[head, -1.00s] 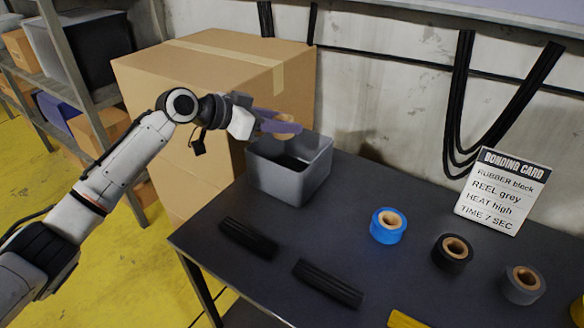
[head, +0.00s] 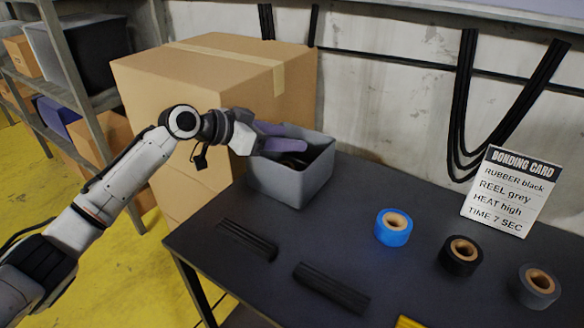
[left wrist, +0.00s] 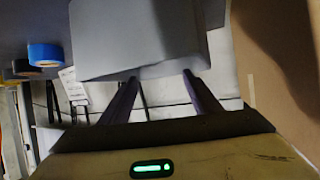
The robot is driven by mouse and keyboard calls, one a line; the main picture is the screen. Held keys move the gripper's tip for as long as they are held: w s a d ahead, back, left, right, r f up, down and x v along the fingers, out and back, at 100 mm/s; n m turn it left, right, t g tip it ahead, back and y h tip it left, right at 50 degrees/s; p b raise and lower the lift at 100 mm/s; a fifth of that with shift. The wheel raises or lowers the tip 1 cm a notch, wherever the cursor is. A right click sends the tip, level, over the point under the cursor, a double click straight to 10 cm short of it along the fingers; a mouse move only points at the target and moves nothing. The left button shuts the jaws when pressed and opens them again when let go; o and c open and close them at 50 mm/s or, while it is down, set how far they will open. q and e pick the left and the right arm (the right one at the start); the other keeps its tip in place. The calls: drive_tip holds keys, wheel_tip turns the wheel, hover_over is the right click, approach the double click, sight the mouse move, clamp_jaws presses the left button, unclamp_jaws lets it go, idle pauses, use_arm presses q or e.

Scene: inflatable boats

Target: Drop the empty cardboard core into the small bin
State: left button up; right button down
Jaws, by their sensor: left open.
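The small grey bin (head: 290,187) stands at the back left of the dark table, and its wall fills the upper middle of the left wrist view (left wrist: 140,45). My left gripper (head: 300,141) is over the bin's opening from the left, its purple fingers apart with nothing seen between them. The fingers also show apart in the left wrist view (left wrist: 158,82). My right gripper is not in view.
A large cardboard box (head: 215,80) stands behind the bin. A blue roll (head: 393,228), a black roll (head: 460,255) and a grey roll (head: 536,286) lie to the right. Two black strips (head: 331,287) lie in front. A bonding card (head: 506,190) leans at the back right.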

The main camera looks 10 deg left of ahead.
use_arm(q)
drive_tip(key=v, duration=1)
drive_tip(key=shift+s+a, duration=0.1)
drive_tip(key=shift+s, duration=0.05)
